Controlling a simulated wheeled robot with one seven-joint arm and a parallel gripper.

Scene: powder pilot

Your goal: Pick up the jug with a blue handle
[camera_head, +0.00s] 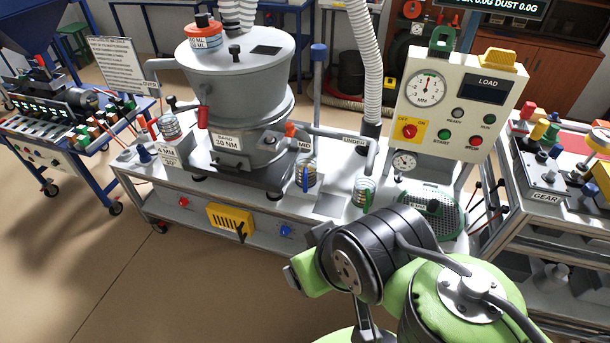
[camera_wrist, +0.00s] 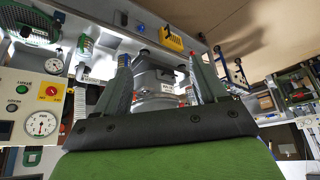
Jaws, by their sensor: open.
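The jug with a blue handle (camera_head: 311,180) is a small clear ribbed vessel. It stands upright on the machine bench (camera_head: 335,205) below the MID outlet, its blue handle facing the front.
A jug with a green handle (camera_head: 364,193) stands to the right, and one with a red handle (camera_head: 168,126) to the left. The large grey sieve machine (camera_head: 238,105) rises behind. A control panel (camera_head: 455,105) stands at the right. The floor before the bench is clear.

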